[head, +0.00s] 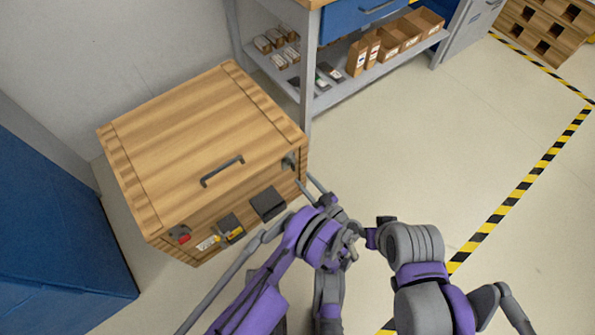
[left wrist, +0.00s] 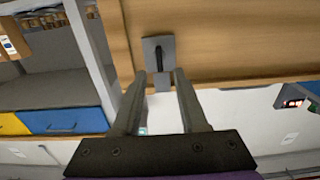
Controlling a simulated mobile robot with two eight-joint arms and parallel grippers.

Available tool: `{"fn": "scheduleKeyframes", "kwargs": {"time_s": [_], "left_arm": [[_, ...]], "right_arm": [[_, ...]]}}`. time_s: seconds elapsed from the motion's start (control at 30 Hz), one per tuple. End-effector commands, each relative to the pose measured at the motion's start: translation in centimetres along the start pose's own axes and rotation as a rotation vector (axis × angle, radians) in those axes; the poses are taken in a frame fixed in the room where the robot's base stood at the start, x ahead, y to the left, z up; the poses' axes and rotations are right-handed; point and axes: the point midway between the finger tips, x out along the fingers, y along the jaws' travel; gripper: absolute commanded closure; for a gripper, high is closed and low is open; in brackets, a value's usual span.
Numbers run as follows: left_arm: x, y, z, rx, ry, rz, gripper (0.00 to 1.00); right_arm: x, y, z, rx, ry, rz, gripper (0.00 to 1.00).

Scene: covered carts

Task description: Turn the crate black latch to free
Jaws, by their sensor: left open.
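The wooden crate (head: 170,130) stands on the floor at the left of the head view. Its black latch (left wrist: 158,54) is a short dark lever on a grey plate; in the left wrist view it stands upright in the picture. In the head view it is small, near the crate's right corner (head: 289,161). My left gripper (head: 306,182) is open. Its two fingers (left wrist: 158,100) point at the latch, one to each side of its line, with the tips just short of the plate. I cannot tell whether they touch it. My right arm shows, but its fingers cannot be made out.
The crate carries a dark handle (head: 222,171) and dark fittings on its front. A grey shelf unit (head: 345,95) with small boxes stands behind it. A blue cabinet (head: 55,220) is at the left. The floor (head: 430,140) at right is clear, crossed by striped tape.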

Motion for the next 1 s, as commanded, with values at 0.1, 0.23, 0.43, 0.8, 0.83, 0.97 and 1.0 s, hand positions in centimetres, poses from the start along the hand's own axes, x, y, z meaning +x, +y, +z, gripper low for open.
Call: {"fn": "scheduleKeyframes", "kwargs": {"time_s": [0.1,0.23,0.43,0.8,0.83,0.97,1.0], "left_arm": [[2.3,-0.1,0.1,0.000,0.001,-0.003,0.57],[4.0,0.0,0.0,0.000,0.001,-0.001,0.57],[5.0,0.1,0.0,-0.001,0.001,0.001,0.57],[5.0,0.1,-0.1,-0.001,0.001,0.001,0.81],[5.0,0.1,-0.1,-0.001,0.001,0.001,0.86],[5.0,0.1,-0.1,-0.001,0.001,0.001,1.00],[5.0,0.1,-0.1,-0.001,0.001,0.001,1.00]], "right_arm": [[0.3,0.0,0.1,0.000,-0.001,0.000,0.57],[0.5,0.0,0.1,0.000,-0.001,0.000,0.57],[0.6,0.0,0.1,0.000,-0.002,0.000,0.57],[0.6,0.0,0.1,0.000,-0.002,0.000,0.57],[0.6,0.0,0.1,0.000,-0.002,0.000,0.57],[0.6,0.0,0.1,0.000,-0.002,0.000,0.57],[0.6,0.0,0.1,0.000,-0.002,0.000,0.57]]}}
